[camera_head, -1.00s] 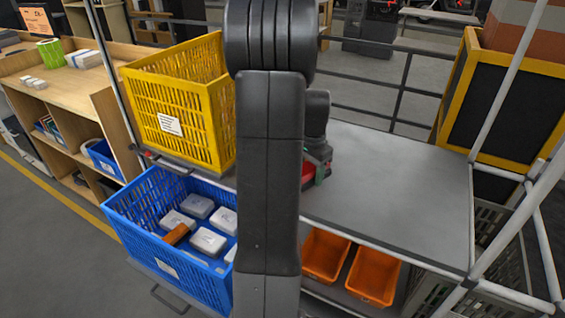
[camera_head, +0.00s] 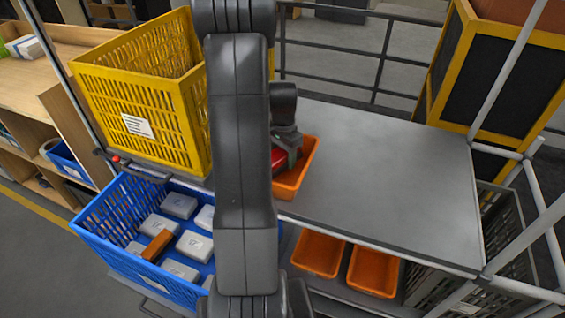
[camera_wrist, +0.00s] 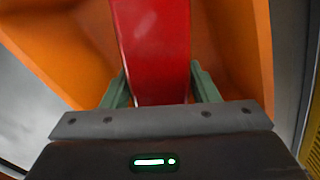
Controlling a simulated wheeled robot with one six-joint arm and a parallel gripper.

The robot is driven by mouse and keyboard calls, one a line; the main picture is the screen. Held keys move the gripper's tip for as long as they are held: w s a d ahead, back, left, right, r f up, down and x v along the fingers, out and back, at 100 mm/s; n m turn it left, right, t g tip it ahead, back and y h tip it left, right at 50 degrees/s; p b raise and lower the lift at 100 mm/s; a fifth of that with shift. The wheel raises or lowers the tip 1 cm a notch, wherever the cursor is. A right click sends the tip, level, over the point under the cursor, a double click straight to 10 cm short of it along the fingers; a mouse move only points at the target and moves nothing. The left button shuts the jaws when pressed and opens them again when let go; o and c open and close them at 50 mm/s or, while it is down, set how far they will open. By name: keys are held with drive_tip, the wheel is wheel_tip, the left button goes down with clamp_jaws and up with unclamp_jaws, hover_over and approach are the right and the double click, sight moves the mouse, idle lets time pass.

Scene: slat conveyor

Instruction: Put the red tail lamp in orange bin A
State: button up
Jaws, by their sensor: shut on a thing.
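The red tail lamp (camera_wrist: 152,45) is between the green fingers of my gripper (camera_wrist: 160,88) in the wrist view, and the gripper is shut on it. An orange bin (camera_wrist: 245,45) surrounds the lamp there, with its walls on both sides. In the head view my gripper (camera_head: 288,152) is over an orange bin (camera_head: 309,157) on the grey tabletop, and a bit of the red lamp (camera_head: 278,158) shows. My arm hides the bin's left part. I cannot tell whether the lamp touches the bin floor. No letter is readable on the bin.
A yellow crate (camera_head: 188,118) stands left of my arm, above a blue crate (camera_head: 125,257) holding several white boxes and an orange-brown block. Two orange bins (camera_head: 318,252) (camera_head: 373,270) sit below the tabletop (camera_head: 400,180), whose right side is clear. Metal posts stand at right.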

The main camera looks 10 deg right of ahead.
sight(283, 164)
drive_tip(key=shift+f, duration=1.65)
drive_tip(key=shift+f, duration=0.15)
drive_tip(key=o, duration=1.1)
wheel_tip(283, 164, up, 12)
drive_tip(key=shift+r, duration=0.2)
